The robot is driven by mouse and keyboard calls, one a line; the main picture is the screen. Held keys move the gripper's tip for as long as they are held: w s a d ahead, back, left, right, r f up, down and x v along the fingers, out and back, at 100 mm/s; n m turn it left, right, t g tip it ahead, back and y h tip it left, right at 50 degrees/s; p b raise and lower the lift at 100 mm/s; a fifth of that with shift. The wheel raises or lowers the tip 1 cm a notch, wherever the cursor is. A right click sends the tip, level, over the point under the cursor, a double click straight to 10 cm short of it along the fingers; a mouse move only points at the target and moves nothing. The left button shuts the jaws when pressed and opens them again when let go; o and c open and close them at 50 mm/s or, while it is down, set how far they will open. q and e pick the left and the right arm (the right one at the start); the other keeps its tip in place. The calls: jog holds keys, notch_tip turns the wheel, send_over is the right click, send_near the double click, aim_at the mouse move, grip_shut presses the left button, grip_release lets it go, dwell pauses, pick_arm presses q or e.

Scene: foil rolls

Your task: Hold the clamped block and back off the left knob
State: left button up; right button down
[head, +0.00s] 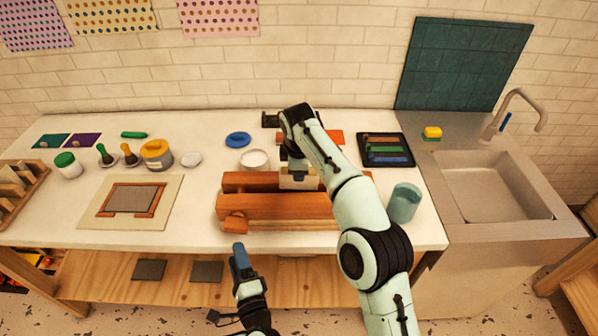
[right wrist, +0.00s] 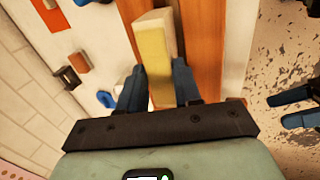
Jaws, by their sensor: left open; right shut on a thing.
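The wooden clamp (head: 275,206) lies on the front of the worktop, with two long orange-brown jaws. Its left knob (head: 235,223) is a faceted wooden piece on the front jaw's left end. My right gripper (right wrist: 158,92) is shut on the clamped block (right wrist: 153,55), which is pale with a yellowish face; one dark finger is on each side of it. The right knob is hidden behind my right arm.
A teal cup (head: 403,203) stands right of the clamp, close to my right arm. A white bowl (head: 254,159) and blue lid (head: 238,139) sit behind it. A framed board (head: 177,201) lies left. Worktop between board and clamp is clear. A sink (head: 493,187) is right.

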jog(key=shift+r, duration=1.85)
jog(key=shift+s+r, duration=0.1)
jog(key=shift+r, duration=0.3)
